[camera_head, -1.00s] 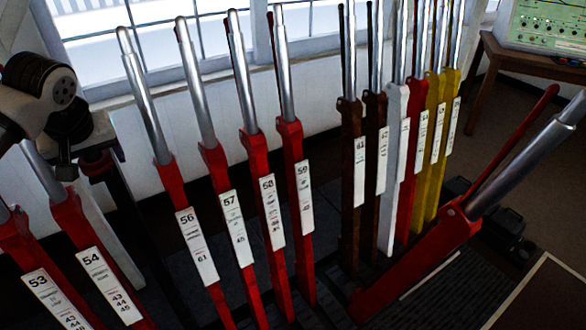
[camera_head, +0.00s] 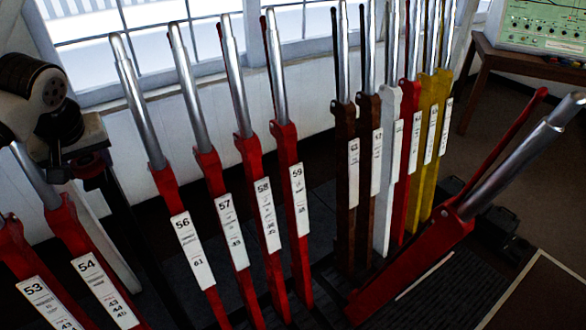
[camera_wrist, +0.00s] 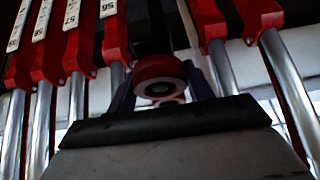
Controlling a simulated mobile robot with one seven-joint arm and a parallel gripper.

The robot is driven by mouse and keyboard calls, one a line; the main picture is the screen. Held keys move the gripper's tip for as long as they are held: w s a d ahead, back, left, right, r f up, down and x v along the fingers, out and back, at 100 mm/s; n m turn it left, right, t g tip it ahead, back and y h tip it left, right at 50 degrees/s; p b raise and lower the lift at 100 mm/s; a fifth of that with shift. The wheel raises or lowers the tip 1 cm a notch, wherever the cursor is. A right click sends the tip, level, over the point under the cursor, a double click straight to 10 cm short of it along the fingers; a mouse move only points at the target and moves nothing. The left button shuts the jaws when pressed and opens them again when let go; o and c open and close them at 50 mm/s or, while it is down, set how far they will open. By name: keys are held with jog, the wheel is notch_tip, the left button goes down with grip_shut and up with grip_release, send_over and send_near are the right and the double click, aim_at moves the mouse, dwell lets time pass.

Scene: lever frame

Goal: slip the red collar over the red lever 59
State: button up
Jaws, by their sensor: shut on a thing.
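The red lever 59 (camera_head: 291,155) stands among a row of red levers in the head view, its white plate reading 59 and its bare chrome handle rising in front of the window. In the wrist view, lever 59 (camera_wrist: 18,68) is at the far left, upside down. The red collar (camera_wrist: 160,69) is a short ring with a dark hole, seen in the wrist view. My gripper (camera_wrist: 162,84) is shut on it, with a finger on either side. In the head view my arm is at the left edge, well left of lever 59; I cannot make out the collar there.
Lever 58 (camera_head: 251,160) stands close left of lever 59, with 57 (camera_head: 213,165) and 56 (camera_head: 169,185) beyond. A brown lever (camera_head: 344,130) stands to its right across a gap. A red lever (camera_head: 450,232) leans towards the right. The window is behind.

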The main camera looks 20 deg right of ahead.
jog(key=shift+r+p, duration=2.35)
jog(key=shift+r, duration=1.4)
